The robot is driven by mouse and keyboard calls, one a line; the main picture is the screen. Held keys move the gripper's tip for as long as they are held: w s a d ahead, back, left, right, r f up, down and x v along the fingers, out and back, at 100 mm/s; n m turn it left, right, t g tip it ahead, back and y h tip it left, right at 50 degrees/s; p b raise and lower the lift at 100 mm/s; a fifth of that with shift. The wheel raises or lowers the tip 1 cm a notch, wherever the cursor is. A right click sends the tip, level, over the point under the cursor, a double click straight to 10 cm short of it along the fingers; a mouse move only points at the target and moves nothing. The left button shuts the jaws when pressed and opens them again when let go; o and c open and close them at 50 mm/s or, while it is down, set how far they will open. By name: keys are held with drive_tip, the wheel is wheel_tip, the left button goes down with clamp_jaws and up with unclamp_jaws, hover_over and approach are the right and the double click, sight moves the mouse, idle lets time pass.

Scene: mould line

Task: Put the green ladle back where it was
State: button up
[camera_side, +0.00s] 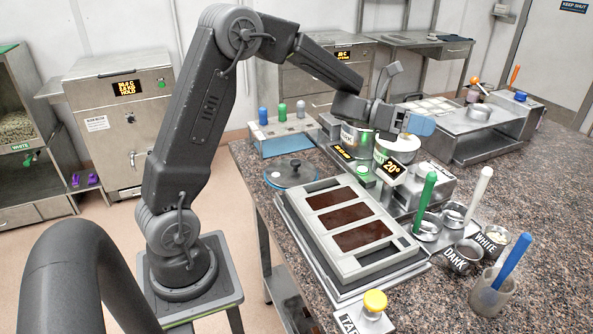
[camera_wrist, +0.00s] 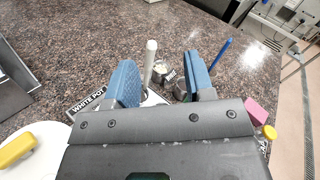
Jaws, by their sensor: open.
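The green ladle (camera_side: 425,195) shows as an upright, slightly tilted green handle. Its lower end is in a small metal cup (camera_side: 428,228) on the right of the counter. My gripper (camera_side: 418,124), with blue fingers, is in the air above and behind the green handle, over the pots, and apart from it. In the wrist view my gripper (camera_wrist: 160,62) is open and nothing is held. A white-handled ladle (camera_wrist: 150,62) shows beyond and between the fingers there; it also stands in a metal cup in the side view (camera_side: 480,190). I cannot make out the green ladle in the wrist view.
A grey mould (camera_side: 340,268) with three dark-filled cavities lies on the counter. Two pots (camera_side: 393,150) stand below my gripper.

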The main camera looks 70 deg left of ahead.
wheel_tip(320, 180, up, 6)
drive_tip(key=n+t+y, duration=0.5)
drive_tip(key=n+y, duration=0.1)
drive_tip(key=n, duration=0.4)
drive_tip(key=s+a+r+n+y, duration=0.25)
drive_tip(key=s+n+y, duration=0.55)
drive_tip(key=n, duration=0.7)
drive_tip(key=s+d+f+n+g, duration=0.2)
drive_tip(key=s+f+n+g, duration=0.3)
drive_tip(key=s+n, duration=0.3)
drive_tip(key=s+d+f+n+g, duration=0.3)
drive_tip(key=s+f+n+g, duration=0.2)
drive_tip(key=s+n, duration=0.4)
drive_tip(key=s, duration=0.5)
drive_tip(key=shift+s, duration=0.35)
drive_tip(key=shift+d, duration=0.1)
